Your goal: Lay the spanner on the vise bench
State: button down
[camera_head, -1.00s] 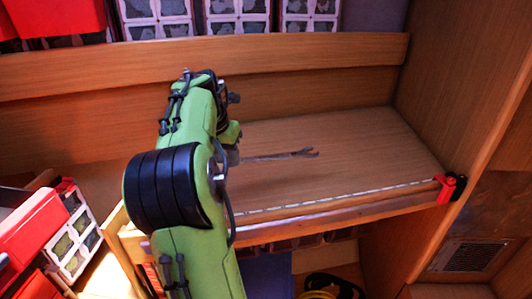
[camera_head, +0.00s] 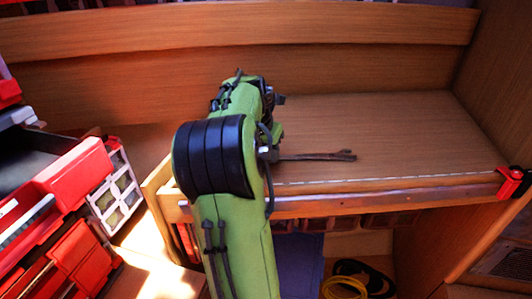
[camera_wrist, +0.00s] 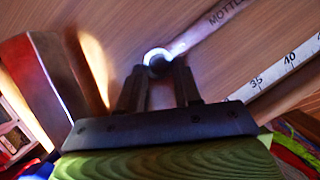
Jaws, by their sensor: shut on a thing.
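The spanner (camera_head: 318,156) is a long grey metal tool over the wooden vise bench (camera_head: 420,135). Its open-jaw end points right in the head view. In the wrist view the spanner (camera_wrist: 205,32) shows its ring end between the fingertips, with its lettered shank running up and right. My gripper (camera_wrist: 158,80) is shut on the ring end. In the head view my green arm hides most of the gripper. The spanner is at or just above the bench top; I cannot tell whether it touches.
A white measuring strip (camera_head: 390,179) runs along the bench's front edge. A red clamp-like piece (camera_head: 510,178) sits at its right corner. Red bins and drawers (camera_head: 75,180) stand at left. A wooden back board (camera_head: 350,68) closes the rear. The bench's right part is clear.

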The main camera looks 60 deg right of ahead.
jog(key=c, duration=0.8)
grip_release()
jog(key=p+v, duration=0.4)
jog(key=v, duration=0.8)
jog(key=shift+a+r, duration=0.1)
